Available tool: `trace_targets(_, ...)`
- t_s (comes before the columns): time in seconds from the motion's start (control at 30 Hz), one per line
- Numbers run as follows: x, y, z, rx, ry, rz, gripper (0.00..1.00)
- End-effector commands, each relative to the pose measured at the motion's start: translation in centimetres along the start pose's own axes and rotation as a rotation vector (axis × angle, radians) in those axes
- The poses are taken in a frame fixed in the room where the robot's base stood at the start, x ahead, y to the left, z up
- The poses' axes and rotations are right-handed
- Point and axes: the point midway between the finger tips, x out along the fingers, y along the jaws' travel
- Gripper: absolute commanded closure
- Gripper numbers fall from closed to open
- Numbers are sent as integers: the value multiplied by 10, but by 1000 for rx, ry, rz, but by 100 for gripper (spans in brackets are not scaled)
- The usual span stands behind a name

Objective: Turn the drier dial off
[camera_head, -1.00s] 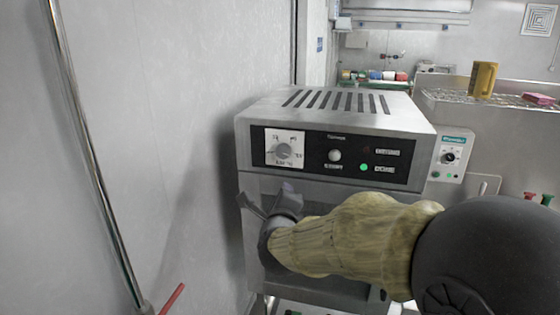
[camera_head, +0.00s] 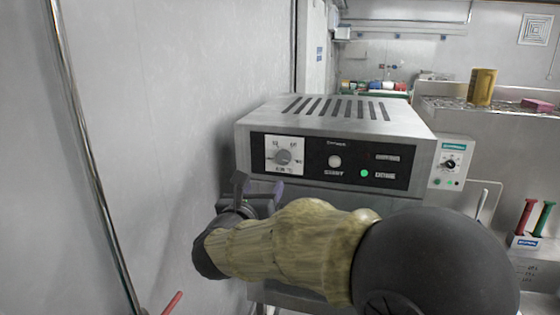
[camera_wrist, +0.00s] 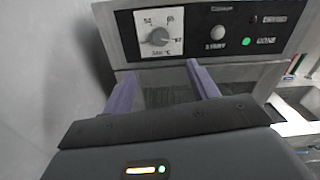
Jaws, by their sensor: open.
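The drier (camera_head: 330,121) is a grey metal box with a slotted top and a black front panel. Its dial (camera_head: 283,157) is a round grey knob on a white scale plate at the panel's left. The dial also shows in the wrist view (camera_wrist: 159,37), with its pointer towards the lower right. My gripper (camera_head: 257,190) is open and empty, just below the panel and a little left of the dial in the head view. In the wrist view its two fingers (camera_wrist: 162,82) point up towards the panel, below the dial and apart from it.
A white button (camera_head: 335,161) and a lit green lamp (camera_head: 364,173) sit right of the dial. A smaller control box (camera_head: 450,163) stands beside the drier. A grey wall (camera_head: 180,120) is close on the left.

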Motion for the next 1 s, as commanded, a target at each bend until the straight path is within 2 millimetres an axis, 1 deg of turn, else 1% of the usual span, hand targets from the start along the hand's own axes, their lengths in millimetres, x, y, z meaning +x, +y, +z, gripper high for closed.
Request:
trace_targets(0.2,35,-1,3,-3,2,-3,41)
trace_targets(0.8,141,-2,4,-2,2,-3,41)
trace_targets(0.9,153,-1,3,-1,2,-2,41)
trace_targets(1.0,160,-1,1,-2,1,-1,41)
